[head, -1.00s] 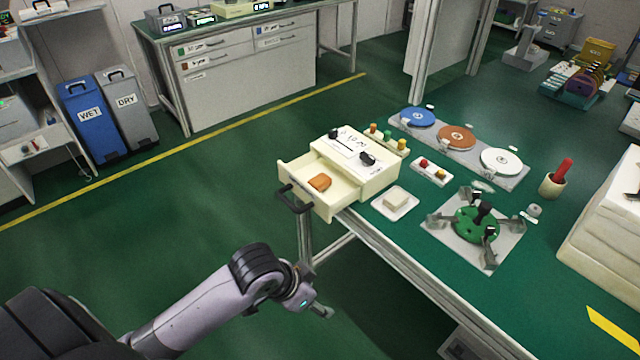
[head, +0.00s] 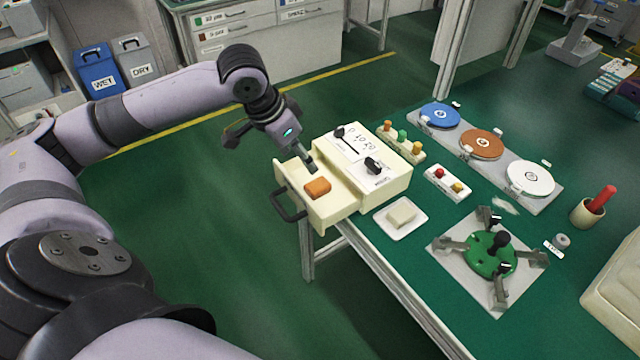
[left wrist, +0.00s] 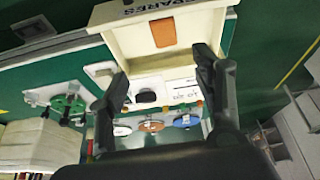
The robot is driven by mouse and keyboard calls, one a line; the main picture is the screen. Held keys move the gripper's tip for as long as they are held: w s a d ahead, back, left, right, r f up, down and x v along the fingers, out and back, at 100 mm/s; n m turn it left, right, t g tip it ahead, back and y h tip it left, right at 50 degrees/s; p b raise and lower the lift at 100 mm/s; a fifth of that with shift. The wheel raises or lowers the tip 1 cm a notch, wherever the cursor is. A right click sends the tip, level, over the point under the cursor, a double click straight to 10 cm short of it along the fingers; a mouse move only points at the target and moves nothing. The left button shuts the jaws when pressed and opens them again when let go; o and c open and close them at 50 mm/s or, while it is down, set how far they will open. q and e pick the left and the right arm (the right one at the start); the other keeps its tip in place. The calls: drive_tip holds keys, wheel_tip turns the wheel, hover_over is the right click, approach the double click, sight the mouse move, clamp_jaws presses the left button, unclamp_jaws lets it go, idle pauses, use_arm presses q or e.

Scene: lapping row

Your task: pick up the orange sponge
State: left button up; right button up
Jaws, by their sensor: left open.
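The orange sponge (head: 317,188) lies in the open cream drawer (head: 333,214), and it also shows in the left wrist view (left wrist: 163,33). The drawer has a black handle and sticks out of a cream cabinet (head: 395,184) at the table's edge. My left gripper (head: 271,152) is open and empty, above and behind the drawer in the head view. One finger is over the drawer's back part, near the sponge but seemingly apart from it. In the left wrist view the open fingers (left wrist: 164,72) spread wide, with the sponge beyond their tips. My right gripper is not in view.
Beside the cabinet, a pale block sits on a white dish (head: 383,222). Further right are a green fixture with clamps (head: 491,254), a plate with several discs (head: 505,155) and a red-handled item in a cup (head: 588,212). Floor left of the drawer is clear.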

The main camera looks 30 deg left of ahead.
sight(320, 183)
use_arm(q)
drive_tip(key=x, duration=0.6)
drive_tip(key=shift+w+f, duration=0.15)
drive_tip(key=shift+w, duration=0.05)
drive_tip(key=shift+x, duration=1.1)
drive_tip(key=shift+w+f, duration=0.1)
drive_tip(key=shift+f, duration=0.15)
drive_tip(key=x, duration=0.3)
drive_tip(key=shift+w+a+f, duration=0.25)
drive_tip(key=shift+f, duration=0.05)
drive_tip(key=shift+w+f, duration=0.2)
drive_tip(key=shift+f, duration=0.3)
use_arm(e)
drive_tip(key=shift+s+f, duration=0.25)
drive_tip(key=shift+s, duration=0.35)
use_arm(q)
drive_tip(key=shift+c, duration=0.5)
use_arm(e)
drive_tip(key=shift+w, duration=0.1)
